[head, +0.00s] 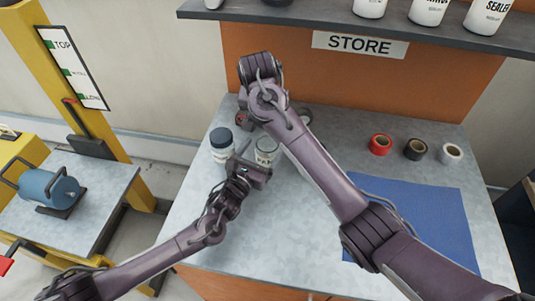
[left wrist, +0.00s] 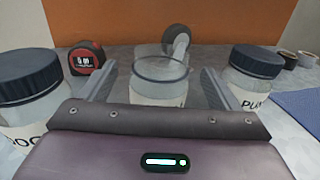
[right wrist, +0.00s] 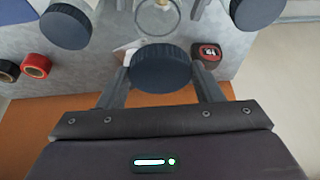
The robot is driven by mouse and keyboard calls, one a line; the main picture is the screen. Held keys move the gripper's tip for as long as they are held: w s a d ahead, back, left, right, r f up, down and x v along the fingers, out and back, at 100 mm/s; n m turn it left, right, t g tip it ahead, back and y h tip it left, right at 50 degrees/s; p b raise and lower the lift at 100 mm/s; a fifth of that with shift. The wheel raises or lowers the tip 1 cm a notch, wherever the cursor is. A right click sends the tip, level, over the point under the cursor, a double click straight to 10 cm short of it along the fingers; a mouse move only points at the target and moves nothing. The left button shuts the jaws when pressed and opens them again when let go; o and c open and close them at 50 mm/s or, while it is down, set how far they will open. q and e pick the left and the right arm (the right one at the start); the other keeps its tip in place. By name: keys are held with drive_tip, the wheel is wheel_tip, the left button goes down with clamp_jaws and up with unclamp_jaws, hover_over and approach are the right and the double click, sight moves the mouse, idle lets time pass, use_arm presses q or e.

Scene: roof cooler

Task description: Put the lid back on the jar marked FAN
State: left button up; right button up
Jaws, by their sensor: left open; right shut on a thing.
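An open glass jar (head: 266,146) without a lid stands on the grey bench; it also shows in the left wrist view (left wrist: 160,72). Its label is mostly hidden, so I cannot read FAN on it. My left gripper (head: 257,163) is open, with its fingers on either side of this jar. A dark ribbed lid (right wrist: 160,68) is between the fingers of my right gripper (right wrist: 160,80), which is shut on it. In the right wrist view the open jar (right wrist: 157,16) lies beyond the lid, apart from it. In the head view my right arm hides the lid.
A dark-lidded jar (left wrist: 28,88) stands left of the open jar, and another, marked PU (left wrist: 252,78), right. A red tape measure (left wrist: 85,60) is behind. Tape rolls (head: 415,149) and a blue mat (head: 420,215) lie right. A shelf (head: 320,25) overhangs the back.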

use_arm(q)
drive_tip(key=shift+w+d, duration=0.35)
drive_tip(key=shift+w, duration=0.25)
drive_tip(key=shift+c, duration=0.2)
drive_tip(key=c, duration=1.4)
use_arm(e)
drive_tip(key=shift+s+a+f, duration=0.1)
drive_tip(key=shift+f, duration=1.15)
drive_tip(key=shift+s+f, duration=0.1)
drive_tip(key=shift+f, duration=1.15)
drive_tip(key=shift+f, duration=0.15)
drive_tip(key=shift+f, duration=0.8)
drive_tip(key=shift+f, duration=0.35)
